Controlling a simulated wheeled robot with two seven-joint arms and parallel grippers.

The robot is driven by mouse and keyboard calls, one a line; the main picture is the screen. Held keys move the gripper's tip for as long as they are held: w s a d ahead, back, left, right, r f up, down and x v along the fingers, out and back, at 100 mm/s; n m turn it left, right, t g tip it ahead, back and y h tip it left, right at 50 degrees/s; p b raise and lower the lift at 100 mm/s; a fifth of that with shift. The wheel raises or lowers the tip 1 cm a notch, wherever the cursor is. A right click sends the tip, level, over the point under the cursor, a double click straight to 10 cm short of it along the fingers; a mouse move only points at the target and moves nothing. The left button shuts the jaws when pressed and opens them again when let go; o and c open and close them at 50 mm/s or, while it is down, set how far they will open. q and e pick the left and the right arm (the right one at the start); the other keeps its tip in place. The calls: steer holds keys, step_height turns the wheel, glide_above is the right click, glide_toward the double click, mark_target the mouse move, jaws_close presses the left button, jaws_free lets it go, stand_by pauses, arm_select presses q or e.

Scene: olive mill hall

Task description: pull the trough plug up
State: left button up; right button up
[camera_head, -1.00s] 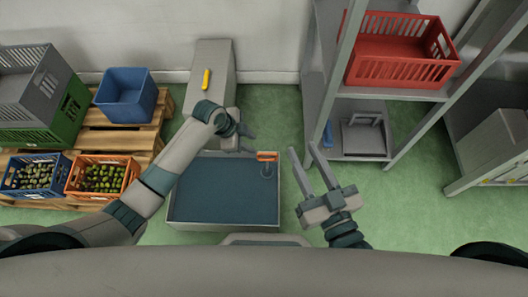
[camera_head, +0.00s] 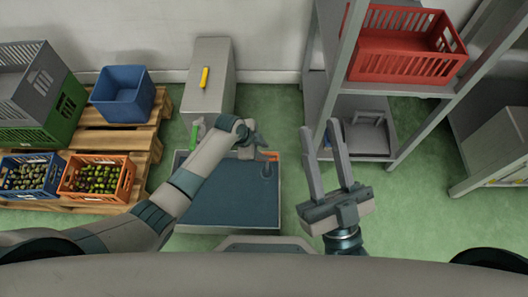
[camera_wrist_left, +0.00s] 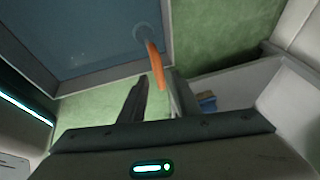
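The trough (camera_head: 225,226) is a grey box with a dark blue-grey surface inside, in the middle of the head view. The plug's orange handle (camera_head: 271,156) shows at its back right corner, above a round part on that surface. My left gripper (camera_head: 262,148) is at the handle and partly hides it. In the left wrist view the orange handle (camera_wrist_left: 156,66) reaches down between the tips of the left gripper's two fingers (camera_wrist_left: 158,79), which stand apart with a gap visible. My right gripper (camera_head: 321,126) is open and empty, right of the trough.
A grey cabinet (camera_head: 220,75) with a yellow handle stands behind the trough. A metal rack (camera_head: 318,90) with a red crate (camera_head: 405,50) stands at the right. Crates, some with olives, and a blue bin (camera_head: 122,97) are at the left on pallets (camera_head: 145,140).

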arm_select(q)
steer(key=shift+w+d+f, duration=0.15)
steer(key=shift+d+f, duration=0.05)
steer(key=shift+f, duration=0.25)
arm_select(e)
steer(key=shift+d+r+t, duration=0.25)
steer(key=shift+r+t, duration=0.15)
steer(key=shift+r, duration=0.05)
arm_select(q)
jaws_close()
